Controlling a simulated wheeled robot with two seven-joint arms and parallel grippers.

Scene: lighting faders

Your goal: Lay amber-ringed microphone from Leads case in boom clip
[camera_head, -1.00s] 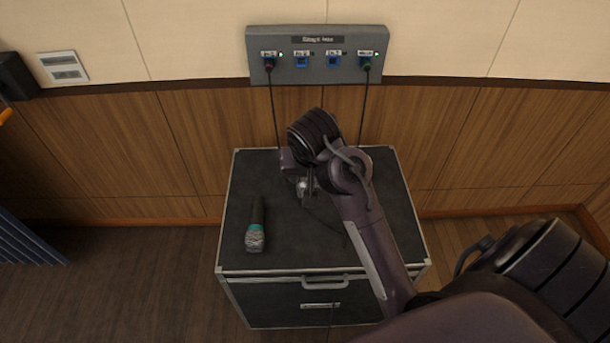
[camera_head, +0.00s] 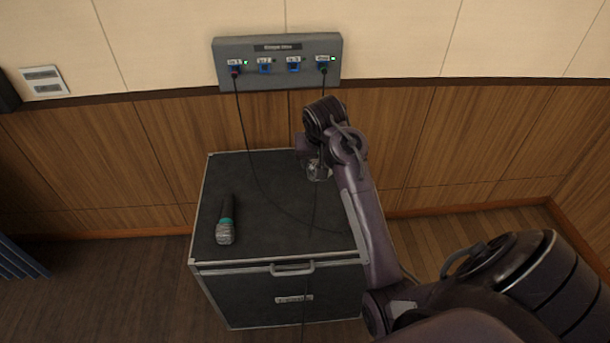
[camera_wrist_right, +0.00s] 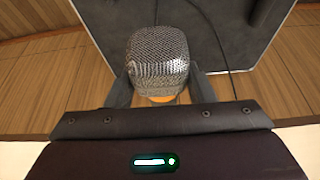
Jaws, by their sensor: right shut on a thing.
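My right gripper (camera_wrist_right: 158,92) is shut on a microphone with a silver mesh head (camera_wrist_right: 158,60). A strip of its amber ring shows just below the mesh in the right wrist view; its body is hidden. In the head view the right gripper (camera_head: 318,172) is above the back right of the black case (camera_head: 270,215), mostly covered by my own arm, and a bit of the mesh shows there. Another microphone, with a teal ring (camera_head: 226,220), lies on the left of the case top. The boom clip is not in view. My left gripper is not in view.
A grey wall panel (camera_head: 278,75) with several blue sockets is above the case. Two black cables (camera_head: 243,130) hang from it and one trails across the case top. Wood panelling stands close behind. The middle of the case top is otherwise clear.

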